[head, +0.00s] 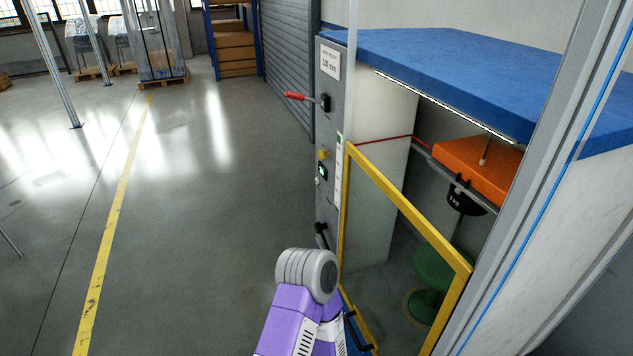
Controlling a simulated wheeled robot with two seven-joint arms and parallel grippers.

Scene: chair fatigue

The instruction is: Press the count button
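The narrow grey control panel (330,110) stands on the left face of the test machine. A small yellow knob (323,154) sits midway down it. Below is a small dark unit with a green-lit face (322,172), and a tiny pale button-like spot (318,181) lies just under that. No readable label tells me which part is the count button. My purple arm with a grey joint rises from the bottom centre, below the panel and apart from these controls. I see neither gripper's fingers.
A red-handled lever (296,96) sticks out left from the panel. A yellow guard frame (405,205) stands right of it, before an orange pad (478,165) and green stool (436,268). A blue top (450,70) overhangs. The floor (190,220) at left is clear.

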